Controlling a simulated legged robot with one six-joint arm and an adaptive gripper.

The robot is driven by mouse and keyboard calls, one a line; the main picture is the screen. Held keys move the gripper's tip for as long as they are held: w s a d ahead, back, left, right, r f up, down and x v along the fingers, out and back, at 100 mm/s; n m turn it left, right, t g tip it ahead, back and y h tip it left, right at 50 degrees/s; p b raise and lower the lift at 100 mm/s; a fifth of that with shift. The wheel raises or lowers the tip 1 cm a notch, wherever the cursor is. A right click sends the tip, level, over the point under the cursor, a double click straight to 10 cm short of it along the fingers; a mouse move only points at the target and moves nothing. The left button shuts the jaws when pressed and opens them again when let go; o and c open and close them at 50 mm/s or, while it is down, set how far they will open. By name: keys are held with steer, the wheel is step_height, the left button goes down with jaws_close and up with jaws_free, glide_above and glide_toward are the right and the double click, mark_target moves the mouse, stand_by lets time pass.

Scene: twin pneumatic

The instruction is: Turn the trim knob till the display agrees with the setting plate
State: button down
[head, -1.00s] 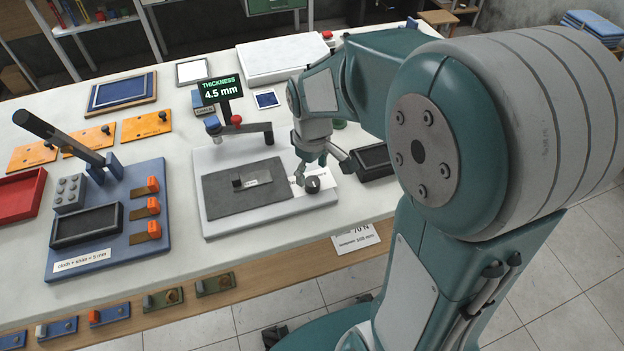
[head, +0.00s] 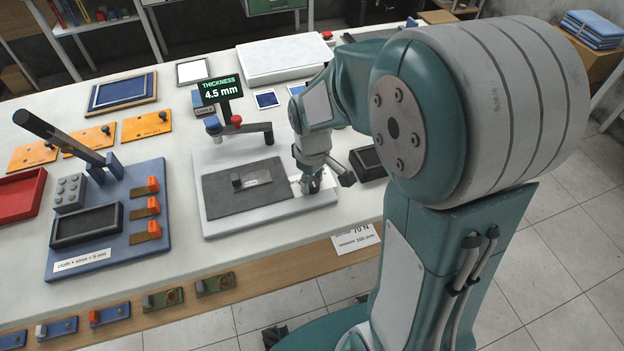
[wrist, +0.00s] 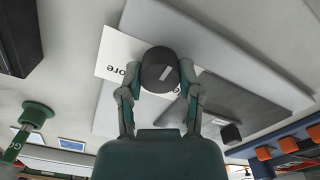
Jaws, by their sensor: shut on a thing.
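The trim knob (wrist: 160,67) is a dark round cap with a white index line. In the wrist view it sits between my two fingertips, beside a white card with partly hidden lettering. My gripper (head: 310,184) is down at the front right corner of the white gauge base (head: 222,228) and is shut on the knob. The display (head: 221,91) on the gauge reads "THICKNESS 4.5 mm". A white label (head: 82,260) on the blue board reads "cloth + shim = 5 mm". I cannot tell for certain whether this is the setting plate.
A grey mat (head: 225,197) with a small dark block (head: 251,181) lies on the gauge base. A black tray (head: 368,162) stands close right of my gripper. The gauge arm with its red ball (head: 236,119) rises behind. The blue board (head: 160,240) is at left.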

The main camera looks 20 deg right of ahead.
steer(key=shift+m, duration=0.4)
steer(key=m, duration=0.6)
steer(key=shift+s, duration=0.1)
steer(key=m, duration=0.4)
steer(key=shift+f, duration=0.1)
steer(key=m, duration=0.3)
steer(key=shift+m, duration=0.3)
steer(key=m, duration=0.3)
steer(key=shift+m, duration=0.3)
steer(key=m, duration=0.3)
steer(key=shift+m, duration=0.4)
steer(key=m, duration=0.4)
steer(key=shift+m, duration=1.7)
